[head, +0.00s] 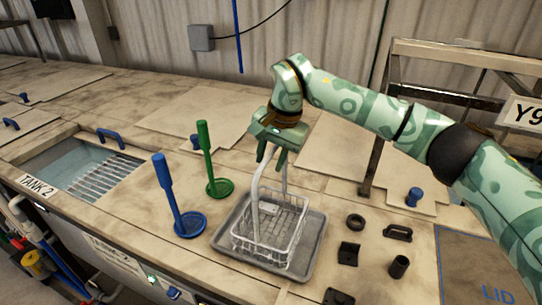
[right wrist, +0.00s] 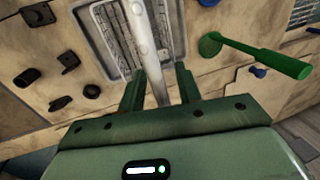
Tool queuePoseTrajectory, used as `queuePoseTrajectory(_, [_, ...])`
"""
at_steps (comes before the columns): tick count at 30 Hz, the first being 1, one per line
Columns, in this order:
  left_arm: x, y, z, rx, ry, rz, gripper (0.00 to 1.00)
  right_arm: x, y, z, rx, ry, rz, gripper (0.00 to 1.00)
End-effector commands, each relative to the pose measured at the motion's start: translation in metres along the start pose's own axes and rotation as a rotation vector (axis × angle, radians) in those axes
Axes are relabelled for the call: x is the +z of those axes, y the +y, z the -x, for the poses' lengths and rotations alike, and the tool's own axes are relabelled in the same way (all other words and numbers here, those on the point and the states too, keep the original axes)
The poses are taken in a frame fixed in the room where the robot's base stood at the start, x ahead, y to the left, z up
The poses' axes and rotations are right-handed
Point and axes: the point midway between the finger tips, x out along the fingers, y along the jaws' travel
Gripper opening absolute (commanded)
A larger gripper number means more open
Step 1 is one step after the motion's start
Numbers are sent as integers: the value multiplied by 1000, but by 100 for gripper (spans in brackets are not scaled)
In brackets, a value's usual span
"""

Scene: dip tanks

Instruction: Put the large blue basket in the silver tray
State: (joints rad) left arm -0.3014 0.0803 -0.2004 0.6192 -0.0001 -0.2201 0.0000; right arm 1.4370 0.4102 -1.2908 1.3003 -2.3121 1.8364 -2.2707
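A wire basket (head: 297,232) with a tall white handle (head: 256,195) sits in the grey metal tray (head: 318,245); it looks white or silver, not blue. My right gripper (head: 272,157) is above the basket at the top of the handle. In the right wrist view the handle (right wrist: 143,38) runs between the two fingers (right wrist: 158,88) with a gap on each side, so the gripper looks open around it. A blue long-handled piece (head: 164,185) with a round base stands left of the tray. No large blue basket is visible. My left gripper is out of view.
A green long-handled piece (head: 206,150) stands behind the blue one. Tank 2 (head: 58,160) is open at the left, with liquid inside. Several small black parts (head: 398,266) lie right of the tray.

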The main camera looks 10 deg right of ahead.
Motion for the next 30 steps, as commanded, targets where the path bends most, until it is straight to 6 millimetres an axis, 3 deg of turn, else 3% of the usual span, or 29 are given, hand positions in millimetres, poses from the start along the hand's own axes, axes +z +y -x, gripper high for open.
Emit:
queuePoseTrajectory(8, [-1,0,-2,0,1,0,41,-1,0,7,-2,3,1,34])
queuePoseTrajectory(11, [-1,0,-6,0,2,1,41,-1,0,22,-2,5,1,34])
queuePoseTrajectory(21, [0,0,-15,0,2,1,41,-1,0,98,-2,4,0,34])
queuePoseTrajectory(25, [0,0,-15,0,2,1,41,-1,0,114,-1,2,0,34])
queuePoseTrajectory(30, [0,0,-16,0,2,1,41,0,0,120,0,0,0,34])
